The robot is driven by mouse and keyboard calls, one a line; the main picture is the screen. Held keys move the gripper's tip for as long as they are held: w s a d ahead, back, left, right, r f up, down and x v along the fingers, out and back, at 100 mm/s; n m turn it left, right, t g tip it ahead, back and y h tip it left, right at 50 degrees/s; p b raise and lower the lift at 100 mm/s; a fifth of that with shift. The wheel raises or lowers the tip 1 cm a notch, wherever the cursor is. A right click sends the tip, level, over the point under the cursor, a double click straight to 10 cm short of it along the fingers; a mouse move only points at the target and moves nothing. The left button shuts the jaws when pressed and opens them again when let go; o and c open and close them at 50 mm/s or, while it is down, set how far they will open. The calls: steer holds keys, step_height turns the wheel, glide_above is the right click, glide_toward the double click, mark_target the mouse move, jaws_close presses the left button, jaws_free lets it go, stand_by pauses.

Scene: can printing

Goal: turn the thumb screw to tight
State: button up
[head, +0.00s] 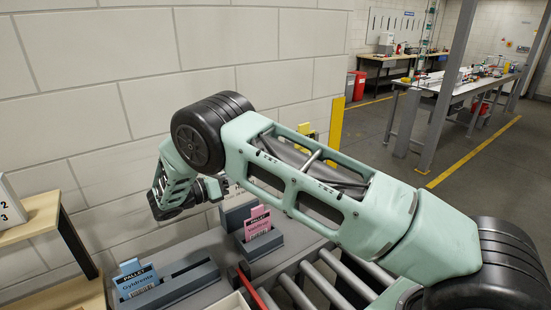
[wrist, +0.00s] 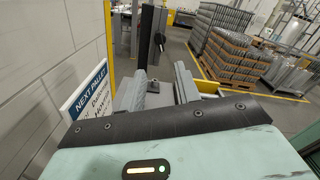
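In the wrist view a dark upright post (wrist: 147,35) stands beyond my fingers, with a small black knob (wrist: 158,40) on its right side. The knob may be the thumb screw; it is too small to read its setting. My gripper (wrist: 167,86) has its two grey fingers apart, with nothing seen between them. The knob lies ahead of the fingers and looks apart from them. In the head view my green arm reaches across to the left and hides most of the fixture; I cannot make out the fingertips or the screw there.
A pink card (head: 257,222) and a blue card (head: 135,281) stand in grey holders beside conveyor rollers (head: 325,285). A block wall (head: 90,90) is close behind. A NEXT PALLET sign (wrist: 88,95) is left of my fingers. Stacked can pallets (wrist: 225,45) stand farther off.

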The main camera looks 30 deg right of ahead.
steer(key=d+p, duration=0.6)
steer(key=d, duration=0.7)
steer(key=shift+w+p, duration=0.2)
steer(key=shift+p, duration=0.15)
jaws_close()
